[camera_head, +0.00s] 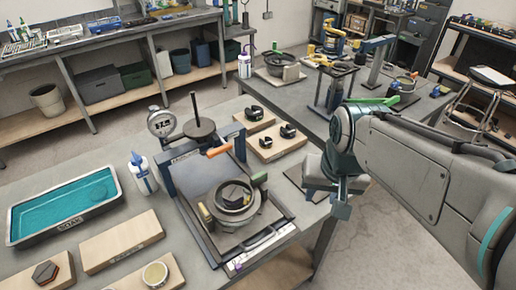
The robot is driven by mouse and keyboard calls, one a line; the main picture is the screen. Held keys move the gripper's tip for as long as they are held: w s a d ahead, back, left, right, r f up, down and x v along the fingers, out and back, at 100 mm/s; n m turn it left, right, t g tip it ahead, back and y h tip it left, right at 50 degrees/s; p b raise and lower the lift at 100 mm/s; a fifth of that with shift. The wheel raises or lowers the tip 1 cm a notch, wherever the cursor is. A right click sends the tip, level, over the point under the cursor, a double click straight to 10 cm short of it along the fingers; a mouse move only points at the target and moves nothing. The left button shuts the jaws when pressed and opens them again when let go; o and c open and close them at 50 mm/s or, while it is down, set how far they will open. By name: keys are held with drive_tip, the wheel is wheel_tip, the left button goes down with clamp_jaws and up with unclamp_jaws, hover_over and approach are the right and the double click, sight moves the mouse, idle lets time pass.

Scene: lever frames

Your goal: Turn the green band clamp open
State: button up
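A round grey ring-shaped clamp (233,203) sits on a dark square fixture on the near bench. A short dark green grip (260,179) sticks up at its upper right side, and I take this for the green band clamp's handle. A dark faceted piece lies inside the ring. My gripper (330,198) hangs to the right of the fixture, near the bench's right edge, apart from the green grip. Its fingers are small and partly hidden by its own body, so I cannot tell whether they are open or shut.
An orange-handled lever (218,151) and an upright post with a dark disc (199,128) stand behind the ring. A white bottle (143,173), a teal-filled tray (66,204) and wooden boards (122,241) lie left. Boards with black parts (277,142) lie behind.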

drive_tip(key=w+a+r+m+g+p, duration=0.1)
drive_tip(key=w+a+r+m+g, duration=0.15)
drive_tip(key=w+a+m, duration=0.55)
drive_tip(key=m+p, duration=0.1)
drive_tip(key=m, duration=0.1)
hover_over(259, 175)
drive_tip(key=f, duration=0.2)
wheel_tip(259, 175, down, 13)
drive_tip(key=shift+r+p, duration=0.2)
drive_tip(key=shift+p, duration=0.3)
clamp_jaws()
